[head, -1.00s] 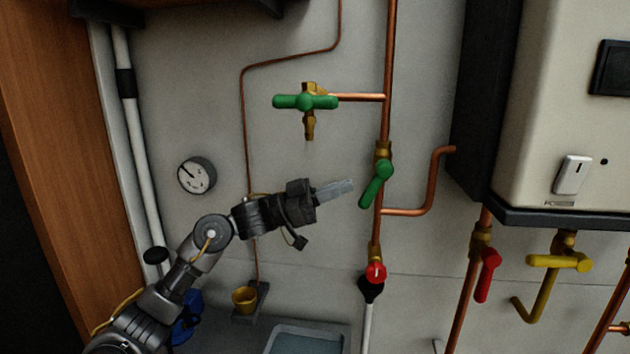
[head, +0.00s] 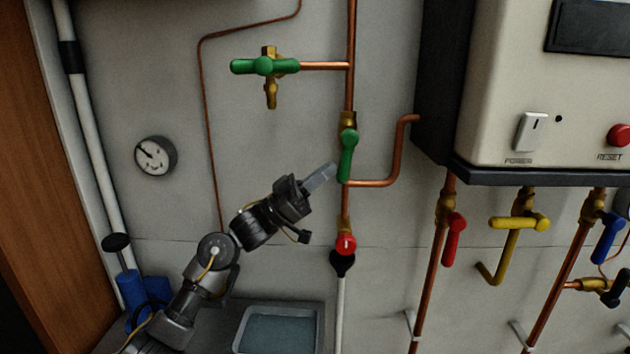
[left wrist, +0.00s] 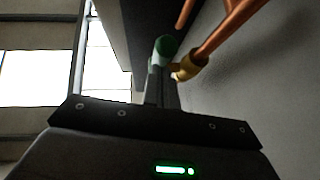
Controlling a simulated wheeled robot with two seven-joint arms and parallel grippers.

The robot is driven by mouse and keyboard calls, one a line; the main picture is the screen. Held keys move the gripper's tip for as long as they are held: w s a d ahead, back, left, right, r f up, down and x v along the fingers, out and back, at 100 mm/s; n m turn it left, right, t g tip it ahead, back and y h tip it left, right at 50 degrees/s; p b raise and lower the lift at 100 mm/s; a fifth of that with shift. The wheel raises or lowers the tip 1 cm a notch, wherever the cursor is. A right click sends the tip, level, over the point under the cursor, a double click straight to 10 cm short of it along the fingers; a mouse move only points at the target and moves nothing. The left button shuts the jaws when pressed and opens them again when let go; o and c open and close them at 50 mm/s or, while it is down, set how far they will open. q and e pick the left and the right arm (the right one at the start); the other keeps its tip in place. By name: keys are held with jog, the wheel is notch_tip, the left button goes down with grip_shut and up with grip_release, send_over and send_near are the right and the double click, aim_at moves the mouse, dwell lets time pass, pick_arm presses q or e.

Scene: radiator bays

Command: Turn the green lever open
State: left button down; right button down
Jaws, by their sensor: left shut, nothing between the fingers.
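A green lever (head: 348,158) sits on a brass valve on the vertical copper pipe and hangs nearly in line with that pipe. A second green lever (head: 265,66) lies level on a brass tap on the side branch at upper left. My left gripper (head: 322,177) is shut and empty. Its fingertips point up and right, just left of the pipe lever's lower end; I cannot tell whether they touch it. In the left wrist view a green lever end (left wrist: 164,46) shows beyond the shut fingers, with brass fitting beside it. My right gripper is not in view.
A red-handled tap (head: 346,244) is below on the same pipe. A bent copper pipe (head: 396,150) runs right to the boiler (head: 490,90). Red (head: 453,238) and yellow (head: 520,223) levers hang under the boiler. A gauge (head: 155,156) and a grey tray (head: 278,330) are left and below.

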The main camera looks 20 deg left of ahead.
pick_arm(q)
jog(key=shift+w+d+f+t, duration=0.1)
jog(key=shift+d+f+t, duration=0.2)
jog(key=shift+d, duration=0.15)
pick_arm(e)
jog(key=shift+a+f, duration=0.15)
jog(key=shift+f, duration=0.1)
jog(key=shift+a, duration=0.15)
pick_arm(q)
jog(key=shift+a, duration=0.1)
